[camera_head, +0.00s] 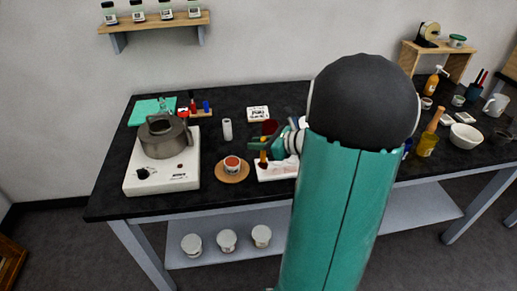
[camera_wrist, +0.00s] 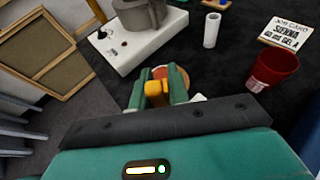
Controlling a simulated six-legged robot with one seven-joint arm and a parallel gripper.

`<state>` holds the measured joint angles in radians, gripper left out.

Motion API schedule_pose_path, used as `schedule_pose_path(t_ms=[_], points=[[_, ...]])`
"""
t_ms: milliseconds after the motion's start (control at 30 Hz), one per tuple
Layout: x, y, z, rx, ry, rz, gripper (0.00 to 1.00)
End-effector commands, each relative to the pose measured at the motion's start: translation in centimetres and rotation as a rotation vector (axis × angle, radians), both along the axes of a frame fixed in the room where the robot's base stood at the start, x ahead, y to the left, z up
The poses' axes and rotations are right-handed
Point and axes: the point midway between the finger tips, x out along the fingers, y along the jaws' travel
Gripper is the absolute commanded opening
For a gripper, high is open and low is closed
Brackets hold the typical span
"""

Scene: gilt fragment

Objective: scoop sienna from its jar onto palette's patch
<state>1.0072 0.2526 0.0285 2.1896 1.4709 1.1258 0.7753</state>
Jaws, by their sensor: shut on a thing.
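My gripper (camera_head: 266,147) is shut on a tool with a yellow-orange handle (camera_wrist: 154,88), which hangs down between the jar and the palette. The tool's lower end is hidden in the wrist view.
A dark red cup (camera_wrist: 273,69) stands close behind my gripper. A white hot plate (camera_head: 140,182) with a grey pot (camera_head: 165,137) is at the left, and a white cylinder (camera_head: 227,130) stands behind the jar. Bottles and a white bowl (camera_head: 466,137) are at the right.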

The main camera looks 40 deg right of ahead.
Motion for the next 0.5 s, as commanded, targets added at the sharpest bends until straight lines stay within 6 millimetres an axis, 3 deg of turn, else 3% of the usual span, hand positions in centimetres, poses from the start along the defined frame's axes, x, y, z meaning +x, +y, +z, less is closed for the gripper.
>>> schedule_pose_path(t_ms=[500], points=[[1.2, 0.4, 4.1, -0.001, 0.000, 0.008, 0.00]])
